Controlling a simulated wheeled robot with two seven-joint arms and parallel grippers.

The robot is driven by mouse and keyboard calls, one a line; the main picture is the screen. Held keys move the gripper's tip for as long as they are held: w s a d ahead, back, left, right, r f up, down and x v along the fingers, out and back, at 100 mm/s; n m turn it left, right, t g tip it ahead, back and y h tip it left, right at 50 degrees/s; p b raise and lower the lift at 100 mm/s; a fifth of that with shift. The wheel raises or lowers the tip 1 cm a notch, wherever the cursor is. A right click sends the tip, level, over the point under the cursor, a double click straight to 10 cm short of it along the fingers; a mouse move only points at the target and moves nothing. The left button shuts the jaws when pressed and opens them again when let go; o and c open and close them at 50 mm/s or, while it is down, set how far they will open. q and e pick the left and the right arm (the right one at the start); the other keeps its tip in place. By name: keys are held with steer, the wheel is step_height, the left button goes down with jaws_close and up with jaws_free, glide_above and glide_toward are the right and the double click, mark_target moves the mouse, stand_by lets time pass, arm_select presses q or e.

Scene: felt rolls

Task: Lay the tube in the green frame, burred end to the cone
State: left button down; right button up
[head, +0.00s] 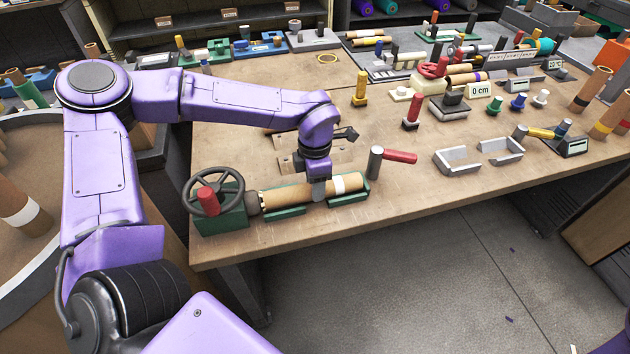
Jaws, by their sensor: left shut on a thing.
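A tan cardboard tube (290,194) with a white band near its right end lies lengthwise along the green frame (347,198), at or just above its supports. I cannot tell whether it rests on them. Its left end has dark, jagged marks and points at the dark cone (252,204) by the handwheel (213,192). Any gap between cone and tube is too small to tell. My left gripper (319,190) reaches down from above and is shut on the tube, right of its middle. My right gripper is not in view.
A grey post with a red handle (398,156) stands just right of the frame. Grey open brackets (457,161) lie farther right. Wooden plates (288,162) lie behind my left gripper. Several tools and tubes crowd the back and right. The table's front edge is close to the frame.

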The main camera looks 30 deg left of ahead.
arm_select(q)
steer(key=shift+f, duration=0.15)
stand_by(0.6)
steer(key=shift+c, duration=2.2)
jaws_free()
step_height(320, 180, up, 10)
steer(key=shift+r, duration=0.25)
